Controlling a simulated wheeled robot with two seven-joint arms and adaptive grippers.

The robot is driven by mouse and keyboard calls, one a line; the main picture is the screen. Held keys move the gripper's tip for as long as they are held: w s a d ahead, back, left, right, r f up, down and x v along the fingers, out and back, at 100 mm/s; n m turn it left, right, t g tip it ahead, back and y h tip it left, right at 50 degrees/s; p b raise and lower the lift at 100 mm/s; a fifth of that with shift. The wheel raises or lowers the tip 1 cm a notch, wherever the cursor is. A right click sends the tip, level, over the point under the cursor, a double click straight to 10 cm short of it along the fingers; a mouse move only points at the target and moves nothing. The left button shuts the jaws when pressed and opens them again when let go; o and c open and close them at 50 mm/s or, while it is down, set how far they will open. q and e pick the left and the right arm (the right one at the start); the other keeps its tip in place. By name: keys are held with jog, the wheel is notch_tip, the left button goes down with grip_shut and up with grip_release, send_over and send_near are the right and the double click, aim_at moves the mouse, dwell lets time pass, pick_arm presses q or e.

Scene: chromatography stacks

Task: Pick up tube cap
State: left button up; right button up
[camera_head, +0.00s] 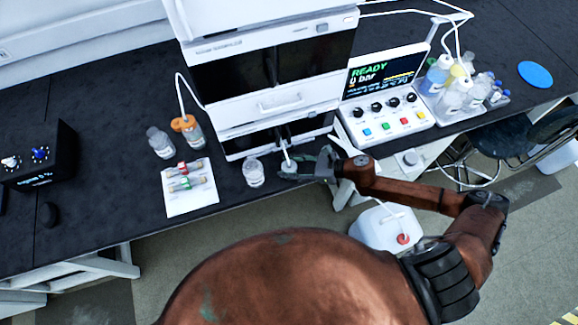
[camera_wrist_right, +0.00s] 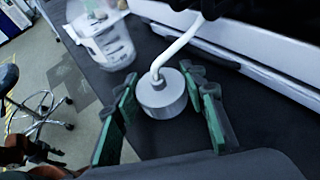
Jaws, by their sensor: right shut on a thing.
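The tube cap (camera_head: 288,166) is a small pale disc with a white bent tube rising from its top. It also shows in the right wrist view (camera_wrist_right: 160,100), between the two green-padded fingers. My right gripper (camera_head: 306,164) is shut on the cap at the front edge of the bench, below the white instrument stack. A clear glass bottle (camera_head: 254,173) stands just left of the cap, apart from it. The fingers hide part of the cap's sides. My left gripper is not in view.
A white mat (camera_head: 196,206) with small vials lies on the left. Two bottles, one with an orange cap (camera_head: 184,124), stand behind it. The chromatography stack (camera_head: 270,103) and the control panel (camera_head: 388,118) are close behind the gripper.

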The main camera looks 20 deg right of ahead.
jog(key=c, duration=0.6)
jog(key=shift+o, duration=0.2)
jog(key=shift+r, duration=0.1)
